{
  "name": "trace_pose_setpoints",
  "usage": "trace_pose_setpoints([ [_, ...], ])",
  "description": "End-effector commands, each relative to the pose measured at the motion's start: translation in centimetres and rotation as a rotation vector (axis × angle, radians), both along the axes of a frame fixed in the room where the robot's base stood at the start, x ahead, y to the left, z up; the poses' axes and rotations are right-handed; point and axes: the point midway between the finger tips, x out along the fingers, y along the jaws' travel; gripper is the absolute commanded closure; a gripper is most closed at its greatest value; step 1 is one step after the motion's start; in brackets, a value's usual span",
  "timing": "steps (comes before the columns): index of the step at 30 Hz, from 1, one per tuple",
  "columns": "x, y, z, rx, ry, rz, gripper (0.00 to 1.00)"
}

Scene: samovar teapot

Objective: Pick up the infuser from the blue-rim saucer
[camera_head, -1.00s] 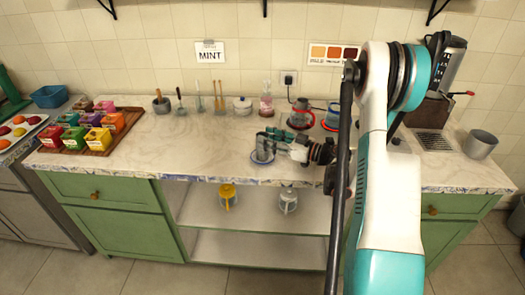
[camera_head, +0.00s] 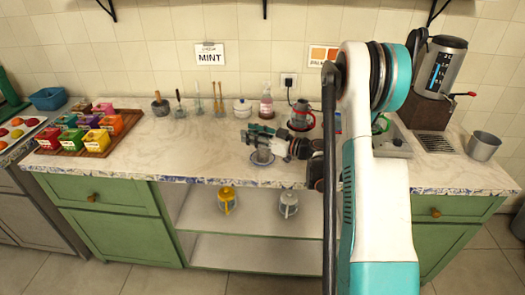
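The blue-rim saucer (camera_head: 280,159) lies near the front edge of the counter, a little right of the middle. A small grey metal infuser (camera_head: 262,157) stands upright on it. My gripper (camera_head: 257,137) reaches in from the right, directly over the infuser, and its dark fingers overlap the infuser's top in this view. The fingers are too small and overlapped to tell whether they touch it or are shut. My arm hides the counter to the right of the gripper.
Behind my gripper stand a red-based glass kettle (camera_head: 301,117), a soap bottle (camera_head: 266,104) and a white sugar bowl (camera_head: 242,108). A wooden tray (camera_head: 129,122) of coloured boxes lies left.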

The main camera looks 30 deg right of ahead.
Motion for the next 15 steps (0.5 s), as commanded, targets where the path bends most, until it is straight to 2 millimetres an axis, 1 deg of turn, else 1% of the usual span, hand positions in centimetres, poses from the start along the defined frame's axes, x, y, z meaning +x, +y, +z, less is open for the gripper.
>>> trace_pose_setpoints([
  [1,-0.01,-0.01,0.0,0.0,0.0,0.0,0.86],
  [3,-0.01,0.0,-0.01,0.0,0.0,0.0,1.0],
  [15,-0.02,0.0,-0.02,0.0,0.0,0.0,1.0],
])
